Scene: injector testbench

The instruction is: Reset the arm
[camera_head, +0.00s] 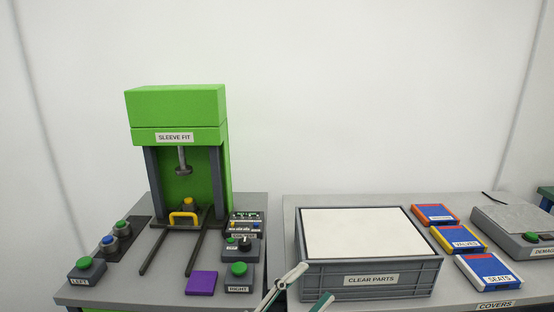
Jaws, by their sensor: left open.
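My left gripper (316,282) shows at the bottom edge, in front of the clear parts crate. Its two fingers are apart and nothing is seen between them. Most of my left arm is below the picture. My right gripper is not in view. The green sleeve fit press (178,105) stands on the left table, with its ram (183,165) raised above a fixture with a yellow handle (184,218).
The grey clear parts crate (370,281) with a white top stands right of centre. Blue boxes, including valves (459,239) and seats (488,271), lie beside it. Left (86,265) and right (239,270) green buttons and a purple pad (202,283) sit before the press.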

